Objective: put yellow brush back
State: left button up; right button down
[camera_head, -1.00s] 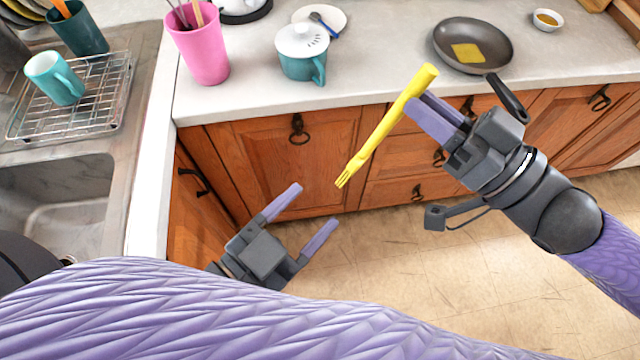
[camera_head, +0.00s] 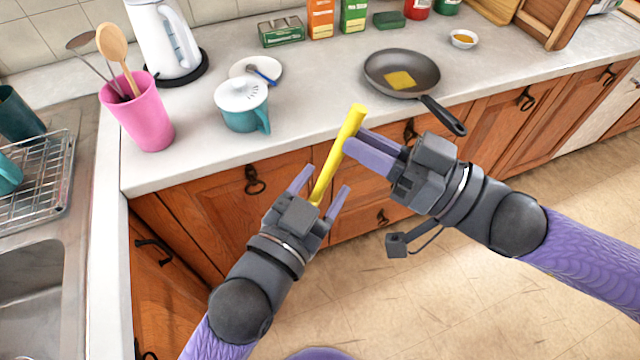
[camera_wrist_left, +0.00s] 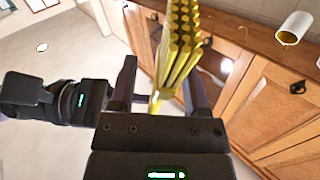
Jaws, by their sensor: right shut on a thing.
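A pink cup (camera_head: 140,115) on the counter holds a wooden spoon and metal utensils.
On the counter stand a lidded teal pot (camera_head: 243,110), a white plate (camera_head: 245,68) with a blue-handled brush, a kettle (camera_head: 165,40) and a pan (camera_head: 385,68) with a yellow sponge. A wire rack (camera_head: 40,190) and sink lie at left. The counter's front middle is clear.

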pick_arm(q)
grip_shut()
